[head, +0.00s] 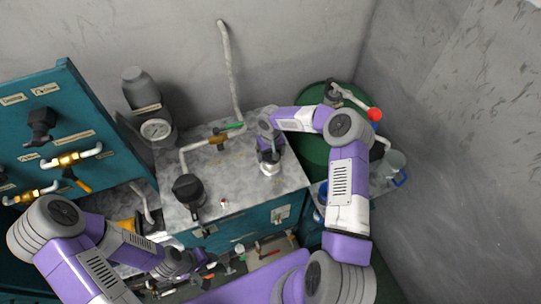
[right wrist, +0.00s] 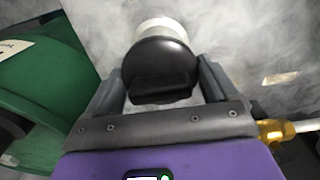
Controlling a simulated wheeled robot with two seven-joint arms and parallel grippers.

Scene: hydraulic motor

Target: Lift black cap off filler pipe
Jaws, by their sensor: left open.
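The black cap (right wrist: 160,68) is a round dark lid with a raised grip bar, facing the right wrist camera. The pale filler pipe (right wrist: 162,25) shows behind it, and the cap is on the pipe. My right gripper (right wrist: 161,80) has one finger against each side of the cap, with no clear gap at the fingertips. In the head view my right gripper (head: 268,160) points down over the right part of the grey tabletop, hiding most of the cap. My left gripper (head: 203,267) is open and low at the front left, away from the cap.
A bent pipe with a brass valve (head: 217,141) and a black round fitting (head: 187,188) stand on the grey tabletop (head: 245,190), left of my right gripper. A green barrel (head: 310,150) stands at the right. A teal panel (head: 45,130) with valves is at the left.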

